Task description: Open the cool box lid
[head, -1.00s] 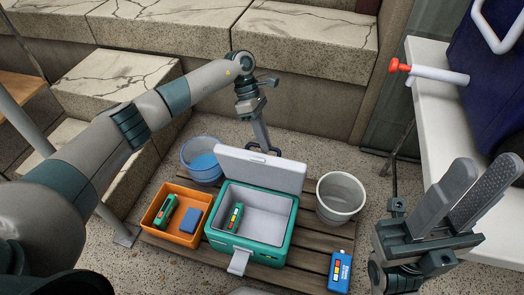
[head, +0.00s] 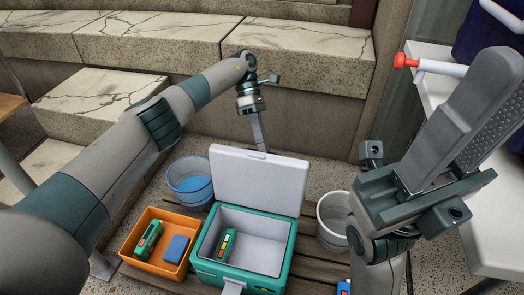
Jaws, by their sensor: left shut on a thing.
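The cool box (head: 210,270) is a teal box with a pale grey inside. Its grey lid (head: 258,180) stands up nearly upright at the back, so the box is open. A green item with coloured buttons (head: 227,244) lies inside at the left. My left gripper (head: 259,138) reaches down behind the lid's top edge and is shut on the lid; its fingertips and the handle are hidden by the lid. My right gripper (head: 488,105) is large in the near right, empty, with its fingers apart.
An orange tray (head: 143,262) with a green item (head: 148,241) and a blue block (head: 176,249) sits left of the box. A blue bucket (head: 190,183) is behind it. A white bucket (head: 333,215) stands right, partly behind my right arm. A white table (head: 490,235) is at right.

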